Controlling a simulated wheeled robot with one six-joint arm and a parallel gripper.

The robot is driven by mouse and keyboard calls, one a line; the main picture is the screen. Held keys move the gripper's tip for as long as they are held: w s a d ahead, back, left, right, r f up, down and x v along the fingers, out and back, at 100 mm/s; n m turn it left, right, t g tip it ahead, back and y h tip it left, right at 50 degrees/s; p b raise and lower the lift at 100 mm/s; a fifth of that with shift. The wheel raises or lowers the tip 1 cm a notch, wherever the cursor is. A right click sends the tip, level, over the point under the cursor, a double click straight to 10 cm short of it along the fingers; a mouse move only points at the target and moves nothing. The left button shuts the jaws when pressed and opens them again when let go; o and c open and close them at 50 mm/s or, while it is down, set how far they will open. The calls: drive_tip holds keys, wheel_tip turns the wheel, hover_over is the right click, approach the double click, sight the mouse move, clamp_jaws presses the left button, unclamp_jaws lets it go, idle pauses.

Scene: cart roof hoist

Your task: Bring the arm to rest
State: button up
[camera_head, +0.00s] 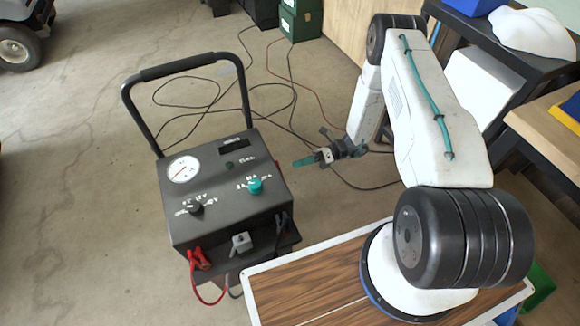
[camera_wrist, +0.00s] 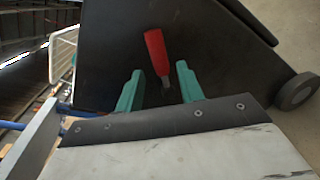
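My arm reaches from its base at the right of the head view to the right side of the black charger cart (camera_head: 225,222). My gripper (camera_head: 300,162) is beside the cart's right side panel. In the wrist view its two teal fingers (camera_wrist: 159,88) are spread apart with nothing between them. A red handle (camera_wrist: 156,52) stands out from the dark panel just beyond the fingertips, and I cannot tell whether a finger touches it. The cart's top carries a white dial gauge (camera_head: 184,169), a black knob (camera_head: 196,208) and a teal knob (camera_head: 255,186).
Red clamps (camera_head: 199,259) hang at the cart's front. Cables (camera_head: 290,95) lie on the floor behind it. A black shelf (camera_head: 530,60) and a wooden workbench (camera_head: 545,125) stand at the right. Green boxes (camera_head: 300,20) stand at the back. Floor left of the cart is clear.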

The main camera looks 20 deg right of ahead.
drive_tip(key=shift+d, duration=0.45)
drive_tip(key=s+n+g, duration=0.2)
drive_tip(key=s+n, duration=0.2)
drive_tip(key=s, duration=0.1)
drive_tip(key=s+d+r+n+g+h, duration=0.1)
drive_tip(key=s+r+n+g+h, duration=0.15)
drive_tip(key=r+n, duration=0.6)
drive_tip(key=s+r+n+g+h, duration=0.1)
drive_tip(key=s+r+n+h, duration=0.25)
drive_tip(key=r, duration=0.95)
drive_tip(key=s+d+r+n+g+h, duration=0.15)
drive_tip(key=r+n+h, duration=0.3)
drive_tip(key=r, duration=0.65)
drive_tip(key=s+a+r+n+t+h, duration=0.1)
drive_tip(key=s+r+n+t+h, duration=0.4)
drive_tip(key=s+r, duration=1)
drive_tip(key=shift+s+a+r+n+t+h, duration=0.25)
drive_tip(key=shift+s+r+n+t+h, duration=0.1)
drive_tip(key=shift+r+n+t, duration=1.35)
